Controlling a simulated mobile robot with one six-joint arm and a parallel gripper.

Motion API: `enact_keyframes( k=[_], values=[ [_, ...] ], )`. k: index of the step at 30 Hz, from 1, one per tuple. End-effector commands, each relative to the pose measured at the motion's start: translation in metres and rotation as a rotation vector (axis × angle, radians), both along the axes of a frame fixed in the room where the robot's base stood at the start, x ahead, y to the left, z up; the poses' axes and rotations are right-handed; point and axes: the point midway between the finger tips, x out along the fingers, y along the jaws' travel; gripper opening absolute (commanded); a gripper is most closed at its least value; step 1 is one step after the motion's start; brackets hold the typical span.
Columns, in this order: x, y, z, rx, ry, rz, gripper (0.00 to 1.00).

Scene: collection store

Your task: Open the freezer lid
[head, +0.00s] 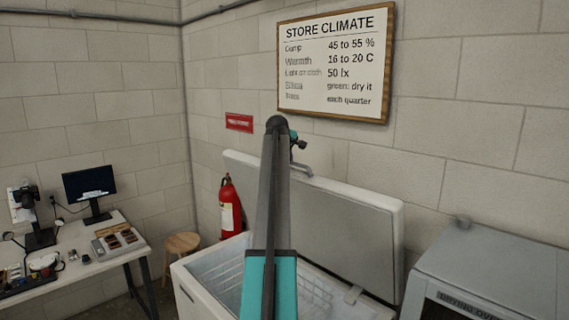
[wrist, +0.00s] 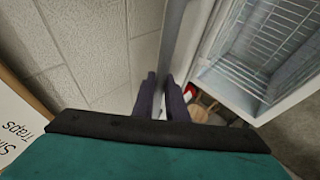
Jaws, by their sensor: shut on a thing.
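The white chest freezer (head: 190,285) stands against the back wall in the head view. Its lid (head: 345,215) is raised steeply, its inner face towards me, and the inside lies open. A grey curved handle-like piece (head: 301,168) shows at the lid's upper edge, beside my arm. In the wrist view, my gripper (wrist: 162,97) has its dark fingers shut at the edge of the lid (wrist: 177,40); the exact gripped part, likely the handle, is partly hidden. In the head view my arm hides the fingers and part of the lid.
A wire basket (wrist: 272,28) shows inside the freezer. A grey drying oven (head: 490,265) stands close on the right. A red extinguisher (head: 230,205), a wooden stool (head: 182,243) and a desk (head: 130,245) are left. A framed sign (head: 335,62) hangs above the lid.

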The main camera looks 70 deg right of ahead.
Motion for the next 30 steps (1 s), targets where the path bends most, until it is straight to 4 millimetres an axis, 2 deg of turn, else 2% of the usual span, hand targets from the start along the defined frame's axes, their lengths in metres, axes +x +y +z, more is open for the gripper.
enact_keyframes(
  k=[1, 2, 3, 15, 30],
  values=[
    [-0.007, 0.001, -0.007, 0.014, 0.013, -0.011, 0.00],
    [-0.005, 0.002, -0.008, 0.014, 0.012, -0.010, 0.14],
    [-0.004, 0.003, -0.008, 0.014, 0.012, -0.007, 0.20],
    [0.009, 0.007, -0.006, 0.013, 0.007, 0.008, 0.20],
    [0.010, 0.009, -0.003, 0.009, 0.005, 0.010, 0.20]
  ],
)
